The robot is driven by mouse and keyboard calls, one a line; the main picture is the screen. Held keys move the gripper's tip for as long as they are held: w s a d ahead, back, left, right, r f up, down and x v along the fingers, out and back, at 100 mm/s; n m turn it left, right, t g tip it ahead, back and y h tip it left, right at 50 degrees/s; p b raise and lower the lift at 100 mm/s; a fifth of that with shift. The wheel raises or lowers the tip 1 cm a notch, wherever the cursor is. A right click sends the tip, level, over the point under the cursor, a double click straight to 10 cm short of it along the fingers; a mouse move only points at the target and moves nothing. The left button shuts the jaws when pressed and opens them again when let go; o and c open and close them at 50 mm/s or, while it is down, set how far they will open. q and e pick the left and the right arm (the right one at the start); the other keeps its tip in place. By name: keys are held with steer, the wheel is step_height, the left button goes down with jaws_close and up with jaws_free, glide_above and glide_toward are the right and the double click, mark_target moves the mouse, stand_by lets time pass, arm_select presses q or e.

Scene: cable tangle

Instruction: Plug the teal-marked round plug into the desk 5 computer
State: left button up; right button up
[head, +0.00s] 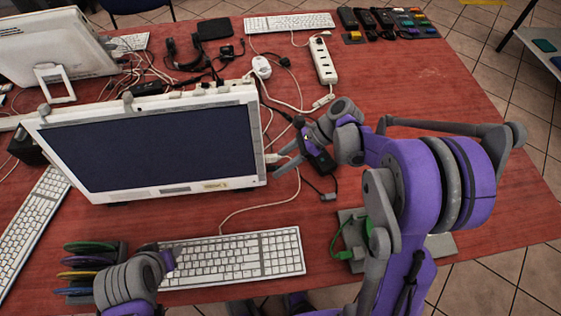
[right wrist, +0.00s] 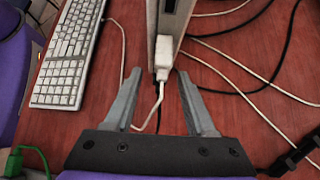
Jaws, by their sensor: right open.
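The white all-in-one computer (head: 150,150) stands upright at the middle left of the desk; its small label is unreadable. A white plug (right wrist: 163,55) sits at its side edge, with a white cable trailing; it also shows in the head view (head: 272,158). My right gripper (right wrist: 160,88) is open and empty, its fingertips just short of that plug, on either side of its cable. In the head view my right gripper (head: 285,160) is beside the computer's right edge. I cannot make out a teal mark on any plug. My left gripper (head: 135,283) is low at the left, fingers unclear.
A white keyboard (head: 235,258) lies in front of the computer. A rack of coloured discs (head: 88,270) is at its left. A grey stand (head: 352,230) with a green cable is at the right. A power strip (head: 322,62) and tangled cables lie behind.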

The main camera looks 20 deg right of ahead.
arm_select(q)
steer(key=shift+r, duration=0.25)
arm_select(e)
steer(key=v, duration=1)
steer(key=shift+d+r, duration=0.25)
steer(key=shift+r, duration=0.05)
